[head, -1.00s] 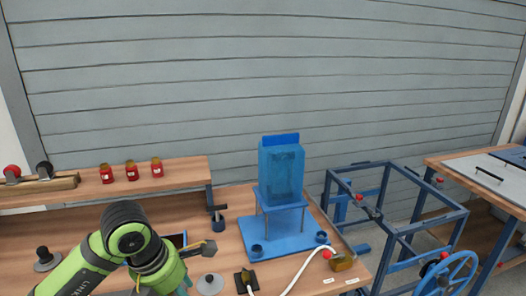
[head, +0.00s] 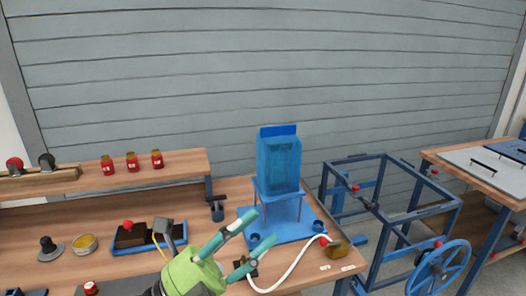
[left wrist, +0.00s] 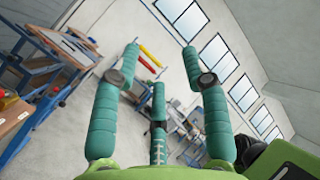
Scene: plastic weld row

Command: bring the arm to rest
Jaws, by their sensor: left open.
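My left gripper (head: 251,239) is low in the middle of the head view, over the front part of the wooden bench. Its green body and teal fingers point up and to the right. The fingers are spread open with nothing between them. In the left wrist view the open teal fingers (left wrist: 160,62) point out over the room, with pale floor and windows beyond. The rest of my left arm is mostly below the picture edge. My right gripper is not in view.
A blue stand with a translucent blue box (head: 279,163) stands behind the gripper. A white hose (head: 294,268) runs close to the fingers. A blue tray (head: 150,248) lies left. A blue frame with a handwheel (head: 440,268) stands right. Red jars (head: 132,162) line the shelf.

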